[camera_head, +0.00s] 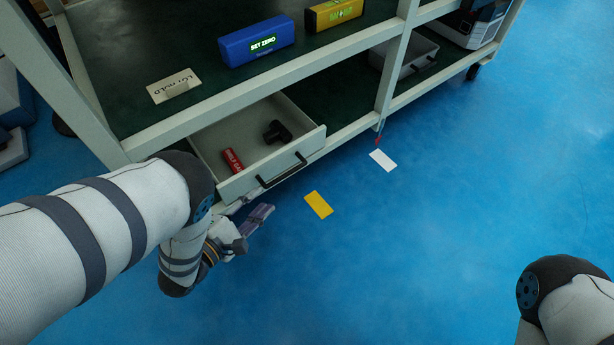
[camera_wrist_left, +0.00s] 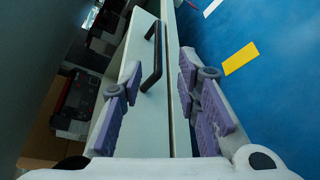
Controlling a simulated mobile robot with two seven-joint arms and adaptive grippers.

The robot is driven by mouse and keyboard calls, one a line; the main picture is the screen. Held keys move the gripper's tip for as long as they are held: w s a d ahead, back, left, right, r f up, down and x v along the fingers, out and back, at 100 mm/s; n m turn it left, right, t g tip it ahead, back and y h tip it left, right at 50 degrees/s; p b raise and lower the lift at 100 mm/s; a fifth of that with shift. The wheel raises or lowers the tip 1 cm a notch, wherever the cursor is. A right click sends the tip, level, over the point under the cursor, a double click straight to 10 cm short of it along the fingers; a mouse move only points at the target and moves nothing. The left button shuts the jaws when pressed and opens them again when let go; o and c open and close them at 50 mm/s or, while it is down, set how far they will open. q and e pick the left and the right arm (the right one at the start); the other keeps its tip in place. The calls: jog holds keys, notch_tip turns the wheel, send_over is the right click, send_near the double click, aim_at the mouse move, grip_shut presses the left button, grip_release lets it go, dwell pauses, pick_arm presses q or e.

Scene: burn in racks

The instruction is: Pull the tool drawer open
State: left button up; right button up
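The tool drawer (camera_head: 249,178) stands pulled out from the lower left of the bench, with a black bar handle (camera_head: 282,170) on its front. A red item (camera_head: 233,161) and a black item (camera_head: 277,132) lie inside. My left gripper (camera_head: 257,219) is beside the drawer's front, left of and below the handle. In the left wrist view its purple-padded fingers (camera_wrist_left: 158,70) are spread, with the drawer front (camera_wrist_left: 145,115) and handle (camera_wrist_left: 153,57) showing between and beyond them. The handle does not look gripped. My right gripper is out of view; only part of that arm shows at lower right.
The bench top holds a blue SET ZERO box (camera_head: 257,42), a yellow box (camera_head: 334,13) and a small label plate (camera_head: 173,86). Yellow (camera_head: 318,205) and white (camera_head: 383,160) patches lie on the open blue floor.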

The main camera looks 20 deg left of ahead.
aim_at(283, 177)
pick_arm(q)
jog(key=b+x, duration=0.4)
jog(key=x, duration=0.6)
jog(key=shift+w+f, duration=0.2)
jog(key=shift+w+d, duration=0.15)
jog(key=shift+w, duration=0.35)
jog(key=shift+r, duration=0.1)
grip_shut()
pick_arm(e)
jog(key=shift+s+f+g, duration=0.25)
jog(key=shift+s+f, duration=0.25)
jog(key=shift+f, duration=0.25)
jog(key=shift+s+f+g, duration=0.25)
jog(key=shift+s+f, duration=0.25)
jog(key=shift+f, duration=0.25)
